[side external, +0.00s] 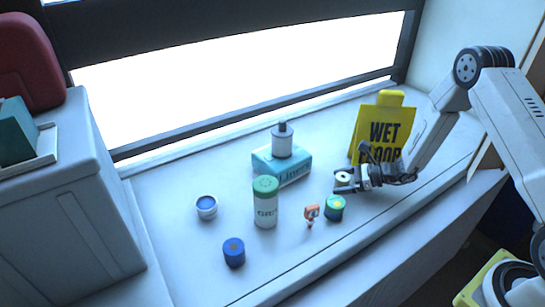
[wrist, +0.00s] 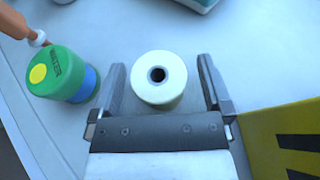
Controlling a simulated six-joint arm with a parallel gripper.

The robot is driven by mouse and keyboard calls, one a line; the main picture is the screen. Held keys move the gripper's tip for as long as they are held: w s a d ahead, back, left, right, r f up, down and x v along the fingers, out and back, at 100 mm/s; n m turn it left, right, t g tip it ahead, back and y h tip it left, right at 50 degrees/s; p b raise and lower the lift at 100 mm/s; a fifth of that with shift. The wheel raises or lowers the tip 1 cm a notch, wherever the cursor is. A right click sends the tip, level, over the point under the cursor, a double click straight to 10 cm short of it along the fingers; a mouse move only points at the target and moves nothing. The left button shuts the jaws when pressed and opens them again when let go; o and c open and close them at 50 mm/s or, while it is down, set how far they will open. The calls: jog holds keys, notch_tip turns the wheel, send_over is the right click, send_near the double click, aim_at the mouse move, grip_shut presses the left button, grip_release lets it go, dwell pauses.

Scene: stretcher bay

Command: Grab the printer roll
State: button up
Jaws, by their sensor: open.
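The printer roll (wrist: 146,90) is a white cylinder with a dark hole in its core, seen from above in the wrist view. My gripper (wrist: 160,84) is open, with one finger on each side of the roll and small gaps to both. In the side external view my gripper (side external: 347,181) is low over the right part of the white counter, and the roll (side external: 343,177) shows at its fingertips, partly hidden by the fingers. I cannot tell the exact height of the fingers against the roll.
A green-and-blue cylinder (wrist: 60,74) stands just left of my gripper. A yellow wet-floor sign (side external: 381,125) stands close behind.

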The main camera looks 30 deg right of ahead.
jog(key=shift+c, duration=0.2)
jog(key=c, duration=1.3)
jog(key=shift+r, duration=0.1)
jog(key=shift+r, duration=1)
jog(key=s+a+r, duration=0.1)
jog(key=s+r, duration=0.9)
jog(key=s, duration=0.4)
jog(key=shift+r, duration=0.4)
jog(key=shift+a, duration=0.1)
